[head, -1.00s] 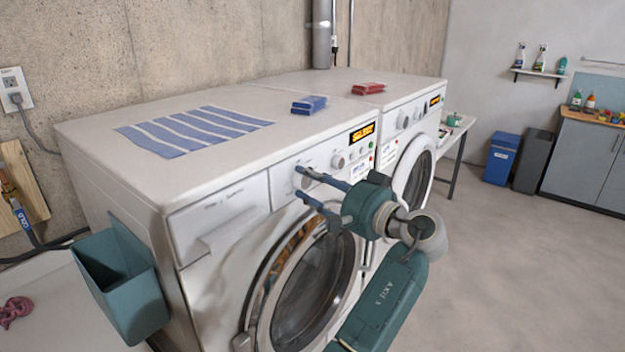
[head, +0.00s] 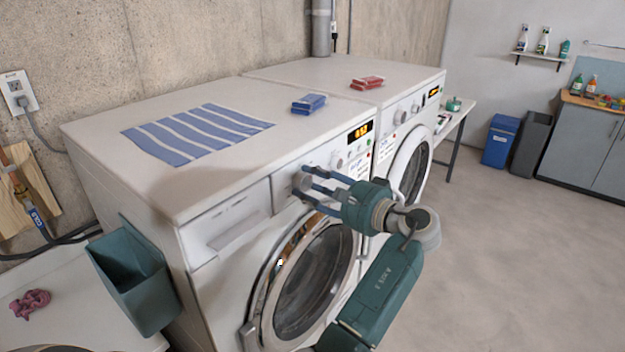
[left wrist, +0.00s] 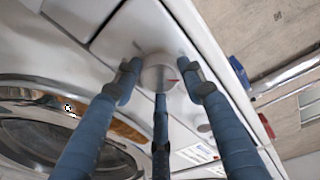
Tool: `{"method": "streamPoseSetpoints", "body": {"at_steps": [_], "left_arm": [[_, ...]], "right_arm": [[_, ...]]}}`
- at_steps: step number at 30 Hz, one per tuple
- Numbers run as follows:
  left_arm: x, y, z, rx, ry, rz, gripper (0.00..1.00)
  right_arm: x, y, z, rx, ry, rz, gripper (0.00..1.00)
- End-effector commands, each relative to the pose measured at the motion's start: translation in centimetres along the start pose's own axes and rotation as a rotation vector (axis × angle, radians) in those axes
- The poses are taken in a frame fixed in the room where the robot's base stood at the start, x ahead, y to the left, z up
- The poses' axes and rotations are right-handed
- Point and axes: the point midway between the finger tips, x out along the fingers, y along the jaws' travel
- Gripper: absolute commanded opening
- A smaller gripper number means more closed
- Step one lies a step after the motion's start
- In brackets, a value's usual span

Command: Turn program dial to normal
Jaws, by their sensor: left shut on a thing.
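The program dial (left wrist: 158,74) is a round grey-white knob with a small red mark, on the front panel of the near white washing machine (head: 215,190). In the left wrist view the blue fingers of my left gripper (left wrist: 160,82) stand around it, one at each side and one below. My left gripper (head: 308,186) is shut on the dial, which it mostly hides in the head view. The dial's printed program labels are hidden or too small to read. The orange display (head: 360,132) is lit, its text unreadable. My right gripper is not in view.
A smaller knob (head: 338,161) sits right of the dial. The round door (head: 310,285) is below my gripper. A green bin (head: 130,280) hangs at the left side.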

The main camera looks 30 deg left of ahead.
Motion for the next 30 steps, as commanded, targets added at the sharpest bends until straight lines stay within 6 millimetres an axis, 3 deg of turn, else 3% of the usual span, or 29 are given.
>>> {"method": "streamPoseSetpoints", "body": {"at_steps": [15,16,18,26,30], "left_arm": [[0.10,-0.44,-0.01,0.015,-0.001,-0.007,0.14],[0.10,-0.44,0.00,0.015,-0.001,-0.007,0.46],[0.09,-0.41,0.00,0.015,-0.002,-0.005,0.59],[0.03,-0.22,-0.01,0.017,-0.001,-0.002,0.59],[-0.06,-1.09,0.11,0.014,-0.001,-0.002,0.59]], "right_arm": [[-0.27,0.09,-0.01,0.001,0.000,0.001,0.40],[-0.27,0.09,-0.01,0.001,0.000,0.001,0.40],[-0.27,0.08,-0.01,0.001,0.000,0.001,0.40],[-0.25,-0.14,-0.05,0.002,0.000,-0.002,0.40],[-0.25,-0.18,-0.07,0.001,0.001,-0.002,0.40]]}}
